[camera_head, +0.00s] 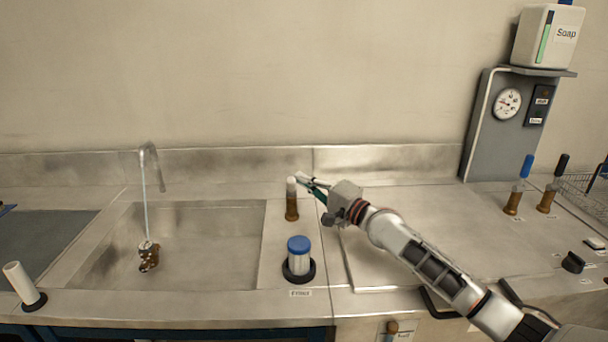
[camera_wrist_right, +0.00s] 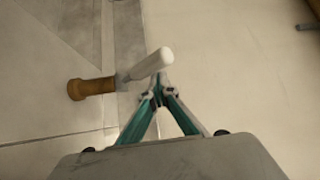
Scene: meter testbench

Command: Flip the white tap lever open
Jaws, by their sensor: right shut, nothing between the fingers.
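The white tap lever (camera_head: 291,184) stands at the top of a brass post (camera_head: 291,208) on the counter, right of the sink. In the right wrist view, the white lever (camera_wrist_right: 150,65) extends from the brass post (camera_wrist_right: 92,88). My right gripper (camera_head: 304,180) comes in from the right with its fingertips close beside the lever. In the wrist view its fingers (camera_wrist_right: 159,90) meet at the tips, just below the lever's end, and hold nothing. I cannot tell whether they touch the lever. My left gripper is out of view.
A blue-capped container (camera_head: 299,258) stands in front of the post. The sink (camera_head: 200,225) is to the left, with a faucet (camera_head: 150,165) and a brown object (camera_head: 148,257). Blue (camera_head: 526,166) and black (camera_head: 561,165) levers stand at right. A gauge panel (camera_head: 490,125) rises behind.

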